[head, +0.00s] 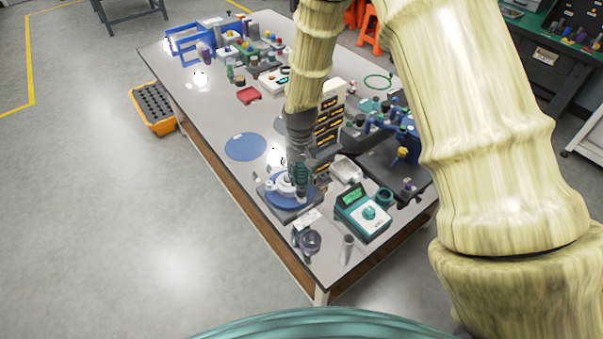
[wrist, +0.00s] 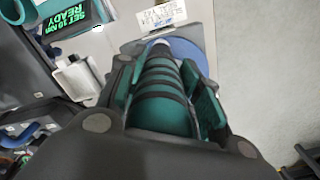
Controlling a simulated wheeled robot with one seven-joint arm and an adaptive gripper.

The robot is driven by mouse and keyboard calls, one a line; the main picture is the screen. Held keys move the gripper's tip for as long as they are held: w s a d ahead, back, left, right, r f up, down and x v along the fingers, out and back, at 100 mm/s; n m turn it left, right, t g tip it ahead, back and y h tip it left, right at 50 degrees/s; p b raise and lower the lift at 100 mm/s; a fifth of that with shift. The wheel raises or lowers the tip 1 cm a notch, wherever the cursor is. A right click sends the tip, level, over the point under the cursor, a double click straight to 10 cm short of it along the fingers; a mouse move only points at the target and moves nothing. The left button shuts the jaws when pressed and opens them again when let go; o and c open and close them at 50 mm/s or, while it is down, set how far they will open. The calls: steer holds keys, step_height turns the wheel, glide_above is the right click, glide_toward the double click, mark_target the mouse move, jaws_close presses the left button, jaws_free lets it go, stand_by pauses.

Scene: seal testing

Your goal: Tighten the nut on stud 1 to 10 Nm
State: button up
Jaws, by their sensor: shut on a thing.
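My gripper (head: 299,158) is shut on a teal, dark-banded cylindrical tool (wrist: 160,112), held roughly upright in the head view. The tool's lower end is over or at the white flanged part (head: 278,186) on a blue round base (head: 271,199). In the wrist view the blue base (wrist: 190,50) shows past the tool's far end. The nut, stud 1 and the tool's contact with them are hidden or too small to tell. A teal controller (head: 373,227) stands to the right; its display in the wrist view (wrist: 72,16) reads "SET 10 Nm READY".
A label card (head: 307,219), a small cup (head: 310,241) and a metal cylinder (head: 347,248) stand near the table's front corner. A drawer tower (head: 329,125) is close behind my gripper. A flat blue disc (head: 245,147) lies left, with bare tabletop (head: 205,115) around it.

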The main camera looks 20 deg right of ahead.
mark_target(302, 165)
steer(key=shift+f, duration=0.55)
stand_by(1.7)
steer(key=shift+r, duration=0.1)
steer(key=shift+r+p, duration=1.85)
steer(key=shift+r, duration=0.6)
